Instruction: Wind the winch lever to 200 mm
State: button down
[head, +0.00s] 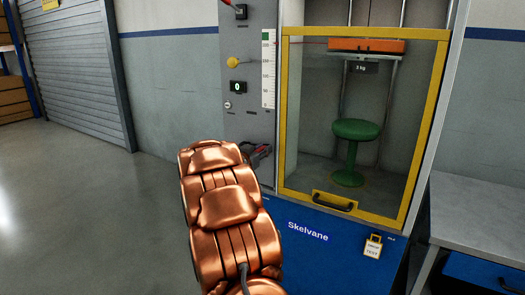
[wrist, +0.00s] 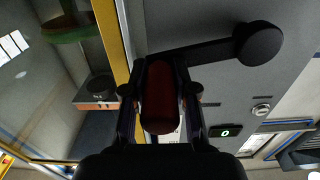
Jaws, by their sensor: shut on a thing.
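The winch lever shows in the wrist view as a dark arm running to a round black hub, with a dark red grip (wrist: 160,98). My gripper (wrist: 160,90) is shut on that grip, one finger on each side. In the head view my gripper (head: 258,153) is at the lower panel, partly hidden by my copper arm; the lever is mostly hidden there. The white scale (head: 268,75) stands on the grey panel, green at its top.
A green stool (head: 352,150) stands in the bay below the weight. The panel also has a counter (head: 238,87) reading 0, a yellow knob (head: 232,63) and a red-topped switch (head: 234,9). A grey bench (head: 480,215) is at right. Open floor lies at left.

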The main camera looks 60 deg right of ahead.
jog(key=shift+r, duration=0.1)
jog(key=r+n+p, duration=0.1)
jog(key=p, duration=0.3)
jog(key=r+n+p, duration=0.1)
jog(key=p, duration=0.3)
jog(key=shift+w, duration=0.3)
jog(key=r+n+p, duration=0.1)
jog(key=p, duration=0.3)
jog(key=w+r+n+p, duration=0.1)
jog(key=p, duration=0.3)
jog(key=shift+w+n, duration=0.1)
jog(key=shift+n, duration=0.2)
jog(key=shift+f, duration=0.1)
jog(key=c, duration=0.9)
grip_release()
jog(key=shift+f, duration=0.1)
jog(key=shift+a, duration=0.15)
